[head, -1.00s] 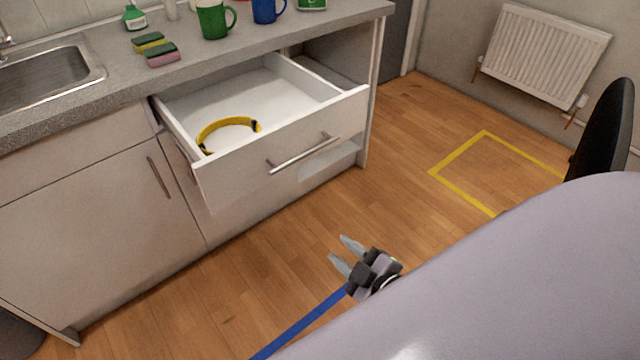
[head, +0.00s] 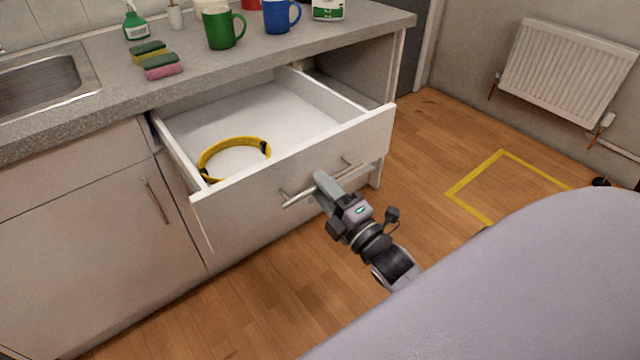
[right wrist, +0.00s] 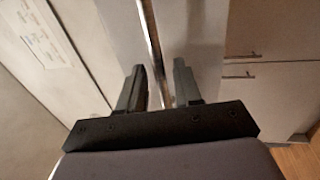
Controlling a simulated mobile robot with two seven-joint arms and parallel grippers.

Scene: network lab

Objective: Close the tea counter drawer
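The tea counter drawer (head: 290,180) is pulled out below the worktop, with its white inside showing. A yellow and black curved band (head: 235,150) lies in it. A metal bar handle (head: 348,172) crosses its front. My right gripper (head: 322,184) is at the handle, its fingers pointing to the drawer front. In the right wrist view the gripper (right wrist: 158,88) is open, with the handle bar (right wrist: 153,45) running between its two fingers; there is a gap, and I cannot tell whether either finger touches it. My left gripper is not in view.
The worktop (head: 190,80) holds a green mug (head: 222,30), a blue mug (head: 277,16), two sponges (head: 162,66) and a green bottle (head: 135,24). A radiator (head: 567,72) hangs at the right.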

